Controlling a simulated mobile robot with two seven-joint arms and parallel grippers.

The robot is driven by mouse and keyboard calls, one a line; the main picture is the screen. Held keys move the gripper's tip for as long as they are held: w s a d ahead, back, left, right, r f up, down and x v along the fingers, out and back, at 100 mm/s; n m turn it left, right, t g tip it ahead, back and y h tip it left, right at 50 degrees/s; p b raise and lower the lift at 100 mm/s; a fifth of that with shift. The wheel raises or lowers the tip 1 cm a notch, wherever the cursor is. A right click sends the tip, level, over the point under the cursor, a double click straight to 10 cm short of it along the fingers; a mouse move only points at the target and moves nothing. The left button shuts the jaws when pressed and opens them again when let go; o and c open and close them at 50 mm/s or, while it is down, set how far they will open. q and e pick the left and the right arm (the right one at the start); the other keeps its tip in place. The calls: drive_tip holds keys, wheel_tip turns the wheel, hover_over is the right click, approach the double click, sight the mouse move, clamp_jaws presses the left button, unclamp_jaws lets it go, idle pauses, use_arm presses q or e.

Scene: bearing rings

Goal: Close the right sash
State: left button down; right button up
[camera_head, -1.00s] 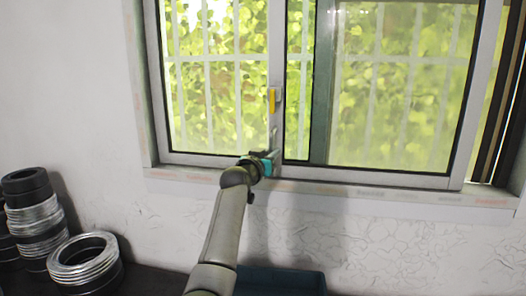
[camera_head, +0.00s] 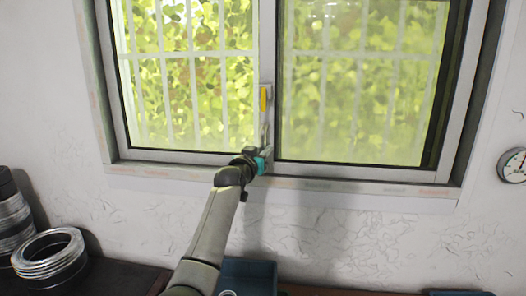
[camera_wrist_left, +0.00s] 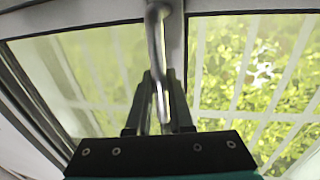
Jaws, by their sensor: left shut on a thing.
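The right sash (camera_head: 448,158) is a grey-framed sliding window pane. Its left stile carries a grey bar handle (camera_head: 265,131) with a yellow piece (camera_head: 264,99) above it. The sash's right edge lies against the right side of the window frame, with no wide opening visible there. My left gripper (camera_head: 261,151) is at the lower end of the handle and shut on it. In the left wrist view the handle (camera_wrist_left: 157,35) runs down between the fingers of my left gripper (camera_wrist_left: 160,88). The contact itself is partly hidden. My right gripper is not in view.
The window sill (camera_head: 330,190) runs just below the gripper. A round gauge (camera_head: 514,166) is on the wall at right. Black and silver rings (camera_head: 48,258) are stacked at lower left. A blue bin (camera_head: 247,277) stands on the dark table below the arm.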

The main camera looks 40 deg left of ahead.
use_arm(q)
drive_tip(key=c, duration=0.9)
unclamp_jaws()
drive_tip(key=shift+w+d, duration=0.15)
drive_tip(key=shift+d, duration=0.2)
drive_tip(key=shift+o, duration=0.5)
drive_tip(key=shift+a, duration=0.1)
drive_tip(key=b+v, duration=0.2)
drive_tip(key=v, duration=1.3)
